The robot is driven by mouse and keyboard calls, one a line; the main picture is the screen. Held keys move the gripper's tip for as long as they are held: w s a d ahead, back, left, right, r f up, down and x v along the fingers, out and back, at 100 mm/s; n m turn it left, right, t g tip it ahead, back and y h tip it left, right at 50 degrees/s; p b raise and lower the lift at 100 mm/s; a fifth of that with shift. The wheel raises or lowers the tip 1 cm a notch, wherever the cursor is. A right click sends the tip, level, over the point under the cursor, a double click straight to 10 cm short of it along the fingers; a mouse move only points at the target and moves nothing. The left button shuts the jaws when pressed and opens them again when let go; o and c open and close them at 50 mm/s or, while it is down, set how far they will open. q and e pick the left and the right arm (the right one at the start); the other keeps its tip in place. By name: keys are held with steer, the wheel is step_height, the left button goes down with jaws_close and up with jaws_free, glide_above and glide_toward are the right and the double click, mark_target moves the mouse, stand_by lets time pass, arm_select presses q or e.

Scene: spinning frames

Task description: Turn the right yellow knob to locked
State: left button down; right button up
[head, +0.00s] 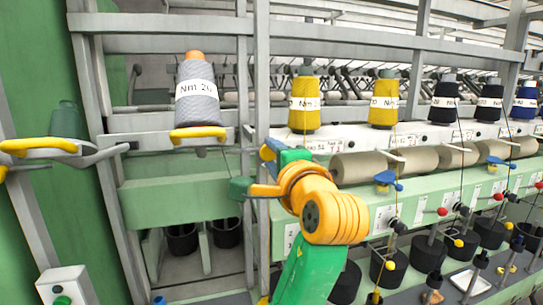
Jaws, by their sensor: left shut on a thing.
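My left arm rises from the bottom centre in green, with an orange wrist. Its left gripper (258,185) reaches left in front of the machine frame, partly hidden behind the wrist. It appears shut on a yellow bar-like knob (265,190) with a dark green rounded end piece (240,188); the fingers are hard to make out. Another yellow piece (197,132) fronts the holder under a grey cone, and one more (38,146) fronts the holder at the far left. My right gripper is not in view. Locked markings are not readable.
A grey cone labelled Nm 20 (196,100) stands upper left. Yellow cones (305,103) and dark cones line the right shelf. Beige rollers (384,162) and threads with coloured balls lie right of the wrist. Grey uprights (261,70) stand close to the gripper. A white box (64,285) is lower left.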

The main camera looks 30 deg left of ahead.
mark_target(272, 158)
arm_select(q)
steer(key=shift+f, duration=0.15)
stand_by(0.3)
steer(key=c, duration=0.6)
jaws_free()
steer(key=shift+o, duration=0.6)
steer(key=shift+d, duration=0.25)
steer(key=b+v, duration=0.2)
steer(key=shift+s+d+f, duration=0.25)
steer(key=shift+s, duration=0.05)
steer(key=v, duration=0.1)
steer(key=b+v, duration=0.1)
steer(key=v, duration=0.2)
steer(key=shift+s+d+r+b, duration=0.1)
steer(key=shift+d+r+b, duration=0.1)
steer(key=shift+r+b, duration=0.2)
